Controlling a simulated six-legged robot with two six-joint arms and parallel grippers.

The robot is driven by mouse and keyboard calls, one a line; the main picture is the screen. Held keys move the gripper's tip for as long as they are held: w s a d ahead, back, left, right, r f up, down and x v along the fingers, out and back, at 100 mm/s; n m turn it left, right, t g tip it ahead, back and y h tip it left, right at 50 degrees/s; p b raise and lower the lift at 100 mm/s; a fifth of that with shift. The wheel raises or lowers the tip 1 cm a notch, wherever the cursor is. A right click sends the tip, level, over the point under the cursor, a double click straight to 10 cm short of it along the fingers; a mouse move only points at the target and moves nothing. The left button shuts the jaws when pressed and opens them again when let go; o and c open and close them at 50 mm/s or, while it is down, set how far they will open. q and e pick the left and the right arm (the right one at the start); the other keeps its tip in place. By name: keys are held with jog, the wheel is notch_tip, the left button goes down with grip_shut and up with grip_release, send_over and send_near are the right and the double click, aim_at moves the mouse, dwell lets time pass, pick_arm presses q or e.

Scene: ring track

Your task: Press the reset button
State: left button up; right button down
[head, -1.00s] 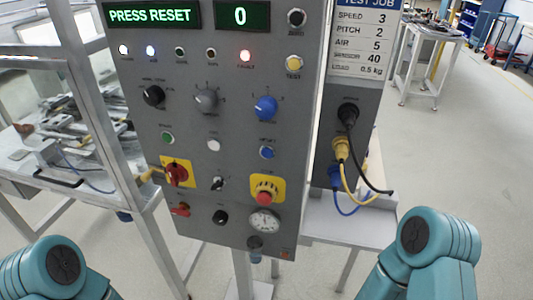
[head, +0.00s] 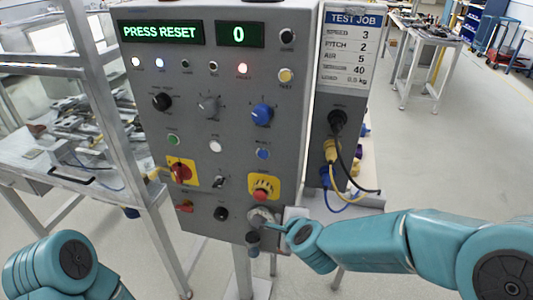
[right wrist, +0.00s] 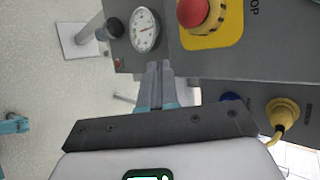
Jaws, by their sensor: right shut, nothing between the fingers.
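The blue reset button (head: 263,154) is on the grey control panel (head: 215,185), above the red emergency stop on its yellow plate. The panel's green display (head: 160,32) reads PRESS RESET. My right gripper (head: 270,226) is in front of the panel's lower edge, by the round gauge and below the reset button. In the right wrist view its fingers (right wrist: 157,68) are shut and empty, near the panel edge between gauge and emergency stop. I cannot tell whether they touch. The reset button is outside that view. My left gripper is not in view; only my left arm shows.
The red emergency stop (head: 261,193) and gauge (right wrist: 144,30) lie close to my right fingers. Cables (head: 337,175) hang at the panel's right side. A metal frame and bench (head: 75,190) stand on the left. Open floor (head: 440,160) lies to the right.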

aim_at(263, 154)
jog(key=s+a+r+y, duration=0.1)
jog(key=a+r, duration=0.3)
jog(key=r, duration=0.2)
jog(key=s+a+r+n+t+y+p, duration=0.1)
jog(key=a+r, duration=0.3)
jog(key=r, duration=0.3)
jog(key=shift+s+t, duration=0.25)
jog(key=shift+t, duration=0.05)
jog(key=shift+d, duration=0.1)
jog(key=shift+w+d, duration=0.45)
jog(key=shift+w, duration=0.95)
jog(key=shift+w+d, duration=0.45)
jog(key=shift+w, duration=0.95)
jog(key=shift+w+d, duration=0.45)
jog(key=shift+w, duration=0.95)
jog(key=shift+w, duration=0.1)
jog(key=shift+w+d, duration=0.15)
jog(key=shift+w, duration=0.15)
